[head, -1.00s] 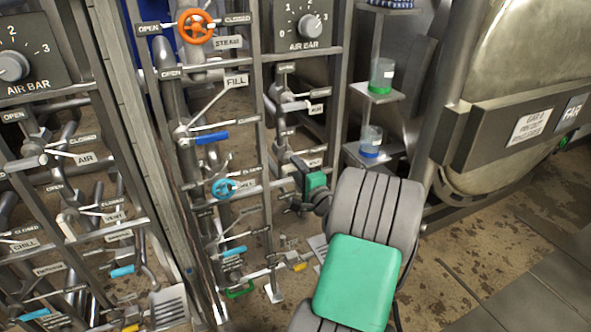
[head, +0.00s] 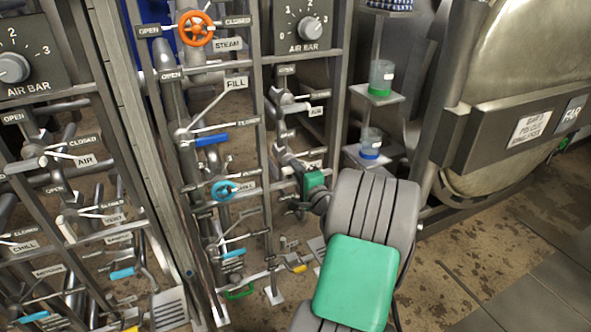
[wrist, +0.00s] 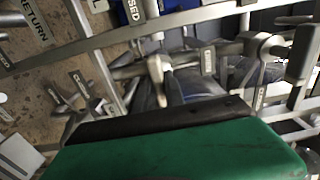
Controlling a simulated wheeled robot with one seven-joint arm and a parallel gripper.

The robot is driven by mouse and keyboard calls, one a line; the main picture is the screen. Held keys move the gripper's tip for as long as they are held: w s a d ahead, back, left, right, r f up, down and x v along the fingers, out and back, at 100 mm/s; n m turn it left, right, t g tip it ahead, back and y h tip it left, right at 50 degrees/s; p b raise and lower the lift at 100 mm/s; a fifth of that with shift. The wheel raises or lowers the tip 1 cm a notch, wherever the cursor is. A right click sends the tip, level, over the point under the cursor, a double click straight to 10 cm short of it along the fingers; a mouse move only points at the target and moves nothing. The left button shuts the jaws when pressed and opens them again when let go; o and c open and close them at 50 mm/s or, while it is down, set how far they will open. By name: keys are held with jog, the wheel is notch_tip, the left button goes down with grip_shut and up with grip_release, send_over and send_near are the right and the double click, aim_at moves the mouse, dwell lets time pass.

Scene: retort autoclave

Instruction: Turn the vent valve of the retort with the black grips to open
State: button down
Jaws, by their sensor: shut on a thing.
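My gripper (head: 284,156) reaches into the right-hand valve rack from the lower right. It is at a valve below the AIR valve, beside a small label (head: 314,164) too blurred to read for certain. It is shut on that valve's handle, presumably the vent valve's; the grip is mostly hidden by my green wrist housing. In the wrist view the green housing fills the bottom. A pale lever (wrist: 157,80) stands on a pipe beyond it, under a plate reading CLOSED (wrist: 132,12). No black grips can be made out clearly.
A similar rack with an AIR label (head: 85,161) stands left. Beakers (head: 370,142) on small shelves and a FAR-marked retort (head: 535,120) are to the right.

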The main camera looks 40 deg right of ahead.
jog(key=shift+f+b, duration=0.1)
jog(key=shift+b, duration=0.2)
jog(key=n+b, duration=0.2)
jog(key=n, duration=0.1)
jog(key=shift+f+b, duration=0.1)
jog(key=shift+b, duration=0.3)
jog(key=shift+n+b, duration=0.95)
jog(key=shift+n, duration=0.45)
jog(key=c, duration=1.4)
grip_release()
jog(key=shift+r, duration=0.2)
jog(key=v, duration=0.7)
jog(key=shift+s+a+p, duration=0.2)
jog(key=shift+s+p, duration=0.2)
jog(key=shift+p, duration=0.05)
